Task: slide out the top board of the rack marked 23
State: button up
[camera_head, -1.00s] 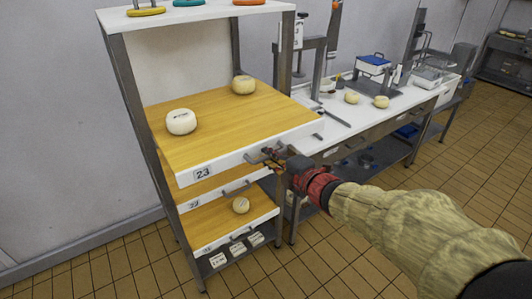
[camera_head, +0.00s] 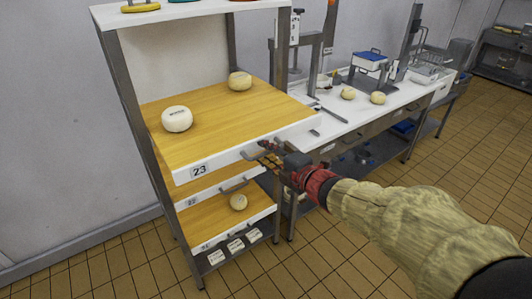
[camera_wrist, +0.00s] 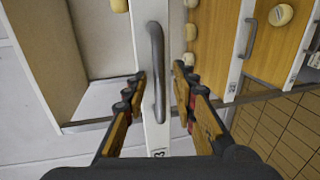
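The top board (camera_head: 225,115) is a wooden board with a white front edge and a label reading 23 (camera_head: 199,169). It lies in the rack (camera_head: 122,85) and carries two pale round cheeses, one at the left (camera_head: 177,119) and one at the back (camera_head: 240,81). A grey bar handle (camera_wrist: 156,70) is on its front edge. My gripper (camera_head: 268,151) is at this handle. In the wrist view my gripper (camera_wrist: 159,75) is open, with one finger on each side of the handle and a small gap on both sides.
Below are more boards, one with a cheese (camera_head: 238,201), and small labelled blocks (camera_head: 236,245) at the bottom. A white-topped workbench (camera_head: 345,115) with cheeses and equipment stands to the right. The tiled floor (camera_head: 120,260) in front is clear.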

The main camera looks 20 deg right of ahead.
jog(key=v, duration=1.1)
jog(key=shift+s+d, duration=0.15)
jog(key=shift+s, duration=0.15)
jog(key=s+d+f+m+g+h, duration=0.1)
jog(key=d+f+m+h, duration=0.1)
jog(key=d+m+h, duration=0.4)
jog(key=s+d+f+m+g+h, duration=0.1)
jog(key=d+f+m+h, duration=0.2)
jog(key=d, duration=0.5)
jog(key=s+d+f+m+g+h, duration=0.1)
jog(key=s+d+f+m+g, duration=0.15)
jog(key=s+m+g, duration=0.4)
jog(key=s+a+f+m+g+y, duration=0.2)
jog(key=s+a+m+y, duration=0.1)
jog(key=s+a+m, duration=0.6)
jog(key=s+a+r+n+t+y, duration=0.1)
jog(key=a+r+n+y, duration=0.1)
jog(key=a, duration=1)
notch_tip(320, 180, up, 2)
jog(key=shift+a+r+n+y, duration=0.1)
jog(key=shift+a+n+y, duration=0.3)
jog(key=shift+n, duration=0.25)
